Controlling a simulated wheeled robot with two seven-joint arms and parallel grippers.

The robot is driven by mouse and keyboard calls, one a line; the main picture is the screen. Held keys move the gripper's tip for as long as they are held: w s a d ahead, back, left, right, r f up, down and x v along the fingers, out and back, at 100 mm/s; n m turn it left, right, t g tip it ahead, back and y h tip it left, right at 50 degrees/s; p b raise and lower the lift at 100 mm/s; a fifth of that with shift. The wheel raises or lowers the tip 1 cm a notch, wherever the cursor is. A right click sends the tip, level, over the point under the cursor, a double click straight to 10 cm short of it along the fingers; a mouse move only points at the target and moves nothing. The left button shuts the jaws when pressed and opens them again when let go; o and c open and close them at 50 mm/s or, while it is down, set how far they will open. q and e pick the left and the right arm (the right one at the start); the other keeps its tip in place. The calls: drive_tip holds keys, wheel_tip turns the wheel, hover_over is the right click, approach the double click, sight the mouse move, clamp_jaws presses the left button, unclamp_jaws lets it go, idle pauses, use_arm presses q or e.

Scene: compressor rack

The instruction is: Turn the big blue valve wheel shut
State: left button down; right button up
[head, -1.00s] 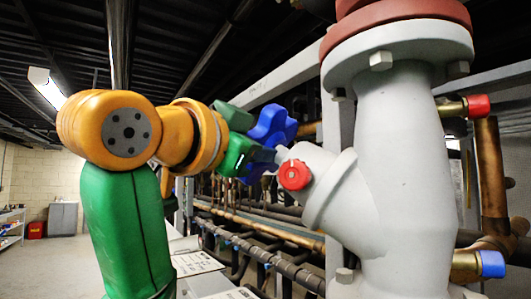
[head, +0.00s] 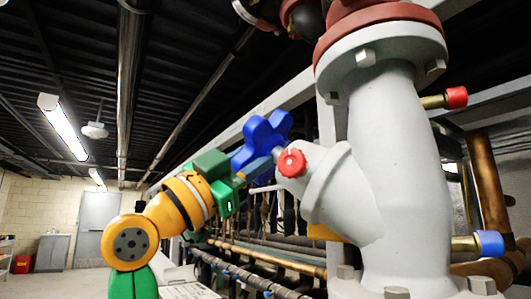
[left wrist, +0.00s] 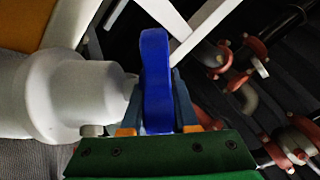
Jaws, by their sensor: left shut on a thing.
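The big blue valve wheel (head: 268,130) has a lobed rim and sits on the angled stem of the large grey valve body (head: 392,160). It also shows edge-on in the left wrist view (left wrist: 154,75). My left gripper (head: 262,165) comes from the lower left and is shut on the wheel's rim. In the left wrist view its fingers lie on both sides of the blue rim. The part of the wheel behind the fingers is hidden. My right gripper is in neither view.
A small red knob (head: 291,163) sits on the valve's branch, close to my left fingers. Red (head: 456,97) and blue (head: 489,243) capped fittings stick out at the right. Pipes (head: 270,255) run behind and below. Open floor lies at the far left.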

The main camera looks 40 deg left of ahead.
sight(234, 169)
use_arm(q)
drive_tip(key=shift+r+m+h, duration=0.15)
drive_tip(key=shift+m+h, duration=0.45)
drive_tip(key=shift+h, duration=0.4)
drive_tip(key=c, duration=1)
unclamp_jaws()
drive_tip(key=o, duration=0.3)
drive_tip(key=shift+w, duration=0.15)
drive_tip(key=b+v, duration=0.4)
drive_tip(key=v, duration=0.3)
drive_tip(key=shift+b, duration=0.4)
drive_tip(key=shift+a, duration=0.1)
